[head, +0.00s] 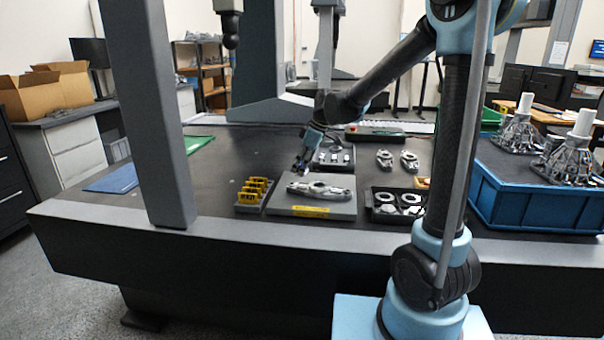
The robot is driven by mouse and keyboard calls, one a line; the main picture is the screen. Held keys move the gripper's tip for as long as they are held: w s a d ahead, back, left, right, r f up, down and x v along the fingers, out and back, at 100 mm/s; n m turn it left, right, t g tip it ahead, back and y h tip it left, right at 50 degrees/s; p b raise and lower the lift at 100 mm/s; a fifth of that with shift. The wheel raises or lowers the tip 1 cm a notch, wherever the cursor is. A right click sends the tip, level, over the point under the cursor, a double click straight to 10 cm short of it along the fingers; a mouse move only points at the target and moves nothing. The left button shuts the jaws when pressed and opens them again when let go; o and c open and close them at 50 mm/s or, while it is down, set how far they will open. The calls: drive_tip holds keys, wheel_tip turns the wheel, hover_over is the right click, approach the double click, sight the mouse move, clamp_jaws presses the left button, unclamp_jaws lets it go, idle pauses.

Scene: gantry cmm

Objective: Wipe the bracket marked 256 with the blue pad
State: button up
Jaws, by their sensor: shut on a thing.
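A grey metal bracket (322,190) lies on a grey plate (345,208) with a yellow label on its front edge. Two smaller grey brackets (385,158) (409,161) lie farther back to the right. No marking 256 is readable on any of them. My gripper (302,168) points down just above and behind the left end of the bracket on the plate. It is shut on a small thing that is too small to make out. I cannot tell whether that thing is the blue pad or whether it touches the bracket.
A yellow block rack (248,208) stands left of the plate, and a dark tray of rings (372,213) right of it. A blue mat (113,180) lies far left. A grey gantry column (160,120) rises at left. A blue crate (530,205) stands at right.

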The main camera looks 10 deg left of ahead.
sight(301, 163)
drive_tip(key=shift+r, duration=2.05)
